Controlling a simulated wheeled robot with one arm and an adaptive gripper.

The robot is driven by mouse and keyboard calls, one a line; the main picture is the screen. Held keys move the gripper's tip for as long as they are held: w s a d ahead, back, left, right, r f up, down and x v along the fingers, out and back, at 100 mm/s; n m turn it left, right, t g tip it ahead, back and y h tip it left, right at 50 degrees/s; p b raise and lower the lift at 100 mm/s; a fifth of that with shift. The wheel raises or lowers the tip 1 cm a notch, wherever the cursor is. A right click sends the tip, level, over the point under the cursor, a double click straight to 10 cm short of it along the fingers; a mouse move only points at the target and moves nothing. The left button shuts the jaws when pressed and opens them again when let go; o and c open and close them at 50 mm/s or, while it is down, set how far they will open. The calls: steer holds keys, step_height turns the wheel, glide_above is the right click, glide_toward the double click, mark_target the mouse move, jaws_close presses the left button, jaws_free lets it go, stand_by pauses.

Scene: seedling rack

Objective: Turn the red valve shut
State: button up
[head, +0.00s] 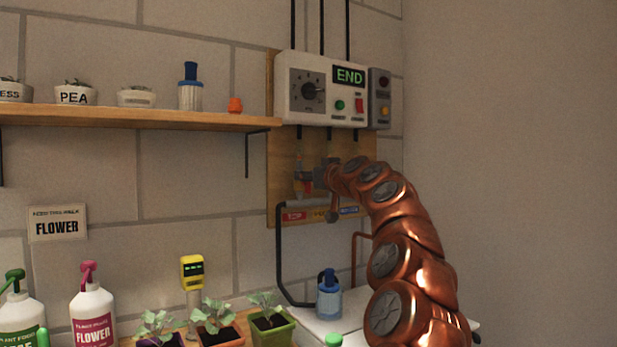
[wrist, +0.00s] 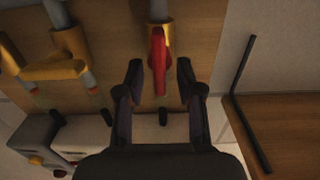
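The red valve handle (wrist: 158,62) is in the upper middle of the wrist view. It sits on a brass fitting (wrist: 153,32) on a pale pipe, and its lever lies along the pipe line. My gripper (wrist: 159,72) is open, with one finger on each side of the handle. A gap shows between each finger and the handle, so it is not gripped. In the head view my gripper (head: 322,178) is at the wooden valve board (head: 284,165), below the control box. I cannot make out the handle clearly there.
More brass fittings (wrist: 72,48) stand left of the handle in the wrist view. The control box (head: 316,88) reads END. A wooden shelf (head: 130,117) with pots is on the left. Seedling pots (head: 272,336) and a blue bottle (head: 328,300) stand below.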

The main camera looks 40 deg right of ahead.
jaws_close()
steer(key=shift+m, duration=0.3)
steer(key=shift+d+r+m+p, duration=0.1)
steer(key=shift+m+p, duration=0.8)
steer(key=shift+p, duration=0.05)
steer(key=shift+d+f+m+p, duration=0.3)
steer(key=shift+m+p, duration=1.85)
steer(key=shift+m, duration=0.45)
steer(key=shift+d+f+m+p, duration=0.2)
steer(key=shift+f+m+p, duration=0.15)
steer(key=shift+m+p, duration=2.05)
steer(key=shift+d+f+m+p, duration=0.3)
steer(key=shift+m+p, duration=1.6)
steer(key=shift+m, duration=0.9)
